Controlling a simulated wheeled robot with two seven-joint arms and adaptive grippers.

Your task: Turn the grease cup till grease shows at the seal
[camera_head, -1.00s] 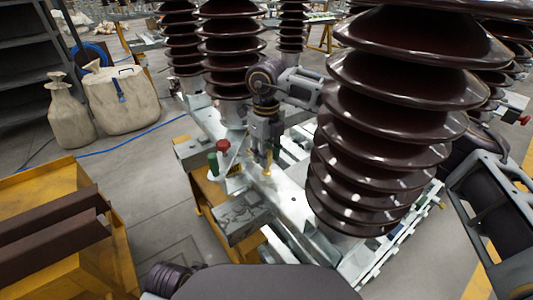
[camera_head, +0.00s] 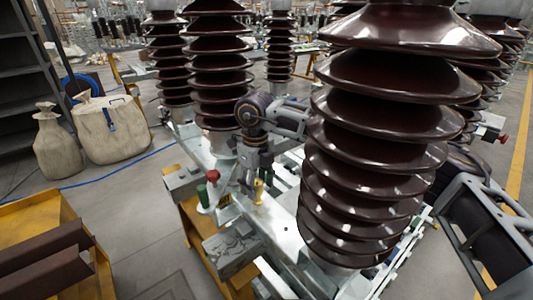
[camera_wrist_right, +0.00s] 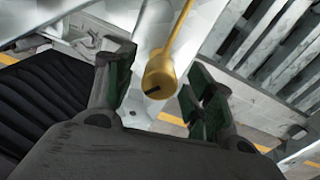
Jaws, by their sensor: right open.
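The brass grease cup (camera_head: 258,190) stands on the pale metal base of the isolator (camera_head: 282,222), left of the large brown insulator. My right gripper (camera_head: 259,172) points down just above it. In the right wrist view the cup (camera_wrist_right: 160,75) shows as a rounded brass end with a dark slot and a stem. It lies between the two green-padded fingers of my right gripper (camera_wrist_right: 158,88), which are apart, with gaps visible on both sides. I cannot make out the seal or any grease. My left gripper is not in view.
The ribbed brown insulator (camera_head: 370,150) stands close to my right arm. A red knob (camera_head: 213,176) and a green post (camera_head: 203,196) are left of the cup. A yellow stand with brown bars (camera_head: 45,260) and cloth bags (camera_head: 110,130) are at left, with open floor between.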

